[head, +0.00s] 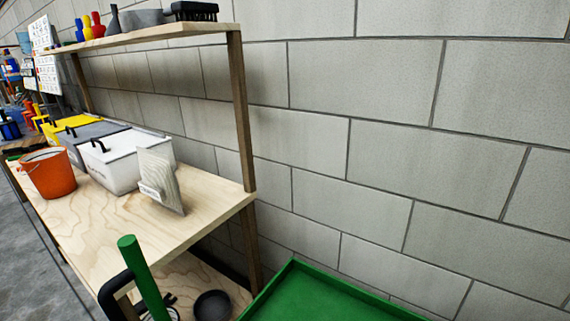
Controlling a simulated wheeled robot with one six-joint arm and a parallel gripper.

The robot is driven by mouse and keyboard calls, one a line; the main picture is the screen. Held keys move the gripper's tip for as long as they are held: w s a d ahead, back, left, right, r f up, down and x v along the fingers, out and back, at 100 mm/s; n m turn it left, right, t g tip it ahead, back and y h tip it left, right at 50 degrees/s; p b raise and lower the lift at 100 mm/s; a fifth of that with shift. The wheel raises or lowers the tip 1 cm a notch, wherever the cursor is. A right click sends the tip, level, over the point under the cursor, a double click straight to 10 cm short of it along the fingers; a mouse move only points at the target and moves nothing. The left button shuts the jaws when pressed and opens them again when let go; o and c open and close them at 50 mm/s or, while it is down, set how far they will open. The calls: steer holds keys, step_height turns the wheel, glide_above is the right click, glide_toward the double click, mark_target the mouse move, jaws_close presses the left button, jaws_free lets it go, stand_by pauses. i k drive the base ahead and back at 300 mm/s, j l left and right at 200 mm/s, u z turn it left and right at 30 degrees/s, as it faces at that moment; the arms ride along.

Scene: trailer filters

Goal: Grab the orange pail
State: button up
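The orange pail (48,172) stands upright on the wooden workbench (100,232), near its front edge at the left of the view. Its rim is open at the top and a thin wire handle hangs at its front. Nothing is touching it from my side. My gripper does not show in this view.
A white box (112,162) stands right of the pail, with grey and yellow boxes behind. A tilted, ribbed pale panel (160,180) stands beside the white box. A green post (143,275) with a black curved bar and a green tray (320,298) are closer. A shelf (150,33) overhangs the bench.

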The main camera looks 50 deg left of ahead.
mark_target(49, 169)
steer(key=u, duration=2.9)
steer(key=i+j+z, duration=0.15)
steer(key=i+z, duration=0.15)
steer(key=z, duration=0.15)
steer(key=i+j+z, duration=0.2)
steer(key=z, duration=0.3)
steer(key=i+j, duration=0.2)
steer(key=j, duration=0.2)
steer(key=i+j+z, duration=0.1)
steer(key=i+j, duration=0.35)
steer(key=j, duration=0.3)
steer(key=i+j+z, duration=0.1)
steer(key=j, duration=0.3)
steer(key=i+j, duration=0.3)
steer(key=j+z, duration=0.05)
steer(key=j, duration=0.05)
